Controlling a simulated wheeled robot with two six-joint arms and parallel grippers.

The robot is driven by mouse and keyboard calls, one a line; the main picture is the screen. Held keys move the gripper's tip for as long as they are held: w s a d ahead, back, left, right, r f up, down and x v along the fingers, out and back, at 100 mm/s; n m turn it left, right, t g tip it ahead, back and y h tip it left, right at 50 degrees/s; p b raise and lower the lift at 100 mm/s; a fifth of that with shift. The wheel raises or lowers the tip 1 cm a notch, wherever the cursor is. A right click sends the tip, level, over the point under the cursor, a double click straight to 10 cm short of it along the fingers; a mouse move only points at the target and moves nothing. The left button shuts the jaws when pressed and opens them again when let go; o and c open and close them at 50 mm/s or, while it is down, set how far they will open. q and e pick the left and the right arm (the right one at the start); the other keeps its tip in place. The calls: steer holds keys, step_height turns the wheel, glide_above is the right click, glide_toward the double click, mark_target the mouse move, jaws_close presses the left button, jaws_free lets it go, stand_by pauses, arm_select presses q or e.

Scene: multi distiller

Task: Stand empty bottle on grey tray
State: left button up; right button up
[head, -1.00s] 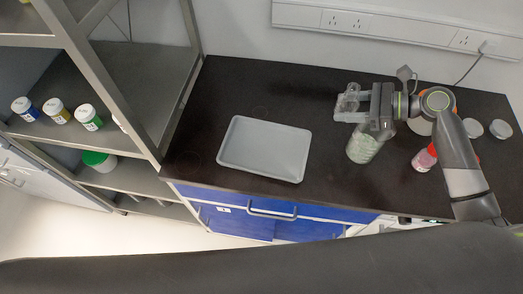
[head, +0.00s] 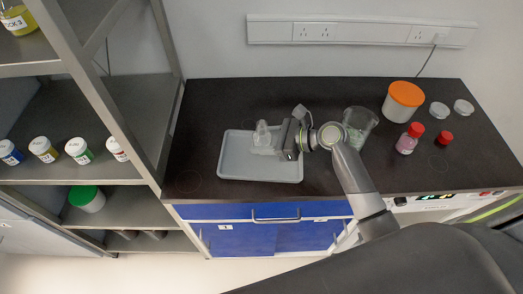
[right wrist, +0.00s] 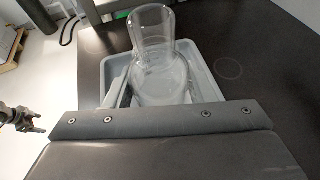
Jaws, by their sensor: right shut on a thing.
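The empty clear bottle (head: 262,134) is upright in my right gripper (head: 268,146), over the right part of the grey tray (head: 232,166). In the right wrist view, the bottle (right wrist: 153,30) has a wide neck and the gripper (right wrist: 160,92) is shut around its body. The tray (right wrist: 205,80) shows behind and below it. The bottle's base is partly hidden, so I cannot tell whether it touches the tray. A small dark part, likely my left gripper (right wrist: 28,120), shows at the left edge of the right wrist view; its jaws are too small to read.
A glass beaker (head: 359,124) with pale contents stands right of my arm. Further right are an orange-lidded jar (head: 403,101), a red-capped bottle (head: 409,138), a red cap (head: 444,138) and white lids (head: 439,110). A shelf rack (head: 118,100) stands left of the counter.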

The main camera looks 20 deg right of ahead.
mark_target(262, 157)
steer(key=shift+f, duration=0.4)
arm_select(q)
steer(key=shift+a, duration=0.45)
arm_select(e)
steer(key=shift+a+f, duration=0.1)
steer(key=shift+f, duration=1.55)
steer(key=o, duration=1.1)
steer(key=shift+f, duration=0.1)
steer(key=shift+s, duration=0.1)
arm_select(q)
steer(key=shift+s+f+b, duration=0.1)
steer(key=shift+f+b, duration=0.55)
steer(key=shift+b, duration=0.05)
arm_select(e)
steer(key=v, duration=1.2)
